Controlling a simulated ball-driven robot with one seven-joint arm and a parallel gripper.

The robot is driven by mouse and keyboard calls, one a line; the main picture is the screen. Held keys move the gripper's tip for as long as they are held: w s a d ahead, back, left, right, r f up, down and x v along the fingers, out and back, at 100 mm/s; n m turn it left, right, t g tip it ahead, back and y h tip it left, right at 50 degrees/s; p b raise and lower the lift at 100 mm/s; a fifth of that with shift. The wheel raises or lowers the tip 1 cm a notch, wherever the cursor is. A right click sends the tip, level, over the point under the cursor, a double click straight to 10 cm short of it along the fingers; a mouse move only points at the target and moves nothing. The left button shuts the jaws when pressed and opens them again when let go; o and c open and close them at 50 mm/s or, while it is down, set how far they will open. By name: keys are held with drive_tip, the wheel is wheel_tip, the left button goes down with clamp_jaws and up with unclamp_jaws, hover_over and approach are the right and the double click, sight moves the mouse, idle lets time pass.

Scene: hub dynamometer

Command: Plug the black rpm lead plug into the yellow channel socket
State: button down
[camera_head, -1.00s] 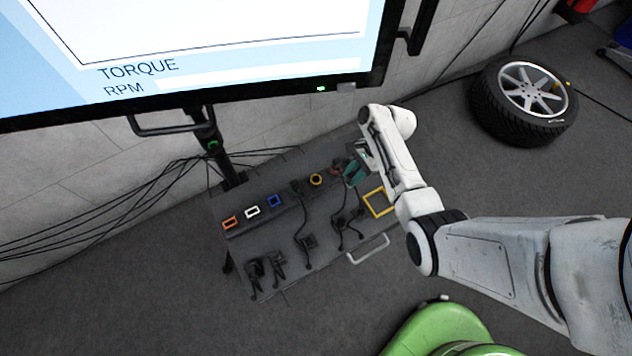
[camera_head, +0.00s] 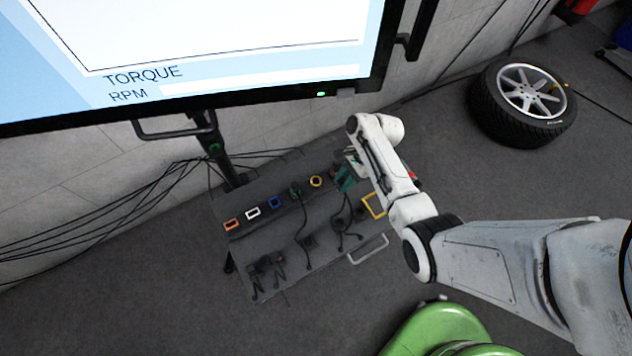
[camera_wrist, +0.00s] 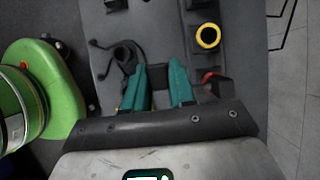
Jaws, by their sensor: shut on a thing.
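The yellow ring socket (camera_head: 316,181) sits in the row on the back of the sloped grey panel, and shows upper right in the wrist view (camera_wrist: 208,37). My gripper (camera_head: 345,180) is low over the panel, to the right of this ring. In the wrist view its two teal fingers (camera_wrist: 158,88) are a little apart, shut on a dark thing between them, apparently the black plug (camera_wrist: 158,74). Most of that plug is hidden by the fingers. A coiled black lead (camera_wrist: 121,58) lies to the left of the fingers. The ring is apart from the fingers.
Orange (camera_head: 231,224), white (camera_head: 252,212) and blue (camera_head: 275,202) sockets stand left in the row. More black leads (camera_head: 267,268) lie on the panel. A yellow square frame (camera_head: 374,206) and a grey handle (camera_head: 368,250) are at its right. The monitor (camera_head: 230,50) hangs above.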

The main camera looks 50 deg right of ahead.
drive_tip(key=shift+w+a+p, duration=0.2)
drive_tip(key=shift+a+p, duration=0.05)
drive_tip(key=shift+a, duration=0.45)
drive_tip(key=shift+w+a+p, duration=0.2)
drive_tip(key=shift+a+p, duration=0.1)
drive_tip(key=shift+a, duration=0.45)
drive_tip(key=shift+w+a+p, duration=0.2)
drive_tip(key=shift+a+p, duration=0.05)
drive_tip(key=shift+a, duration=0.45)
drive_tip(key=shift+w, duration=0.1)
drive_tip(key=w+d+b, duration=0.2)
drive_tip(key=w+b, duration=0.2)
drive_tip(key=w, duration=0.3)
drive_tip(key=shift+w+b, duration=0.15)
drive_tip(key=shift+b, duration=0.15)
drive_tip(key=shift+d, duration=0.1)
drive_tip(key=shift+f, duration=0.5)
drive_tip(key=shift+f+b, duration=0.25)
drive_tip(key=shift+b, duration=0.2)
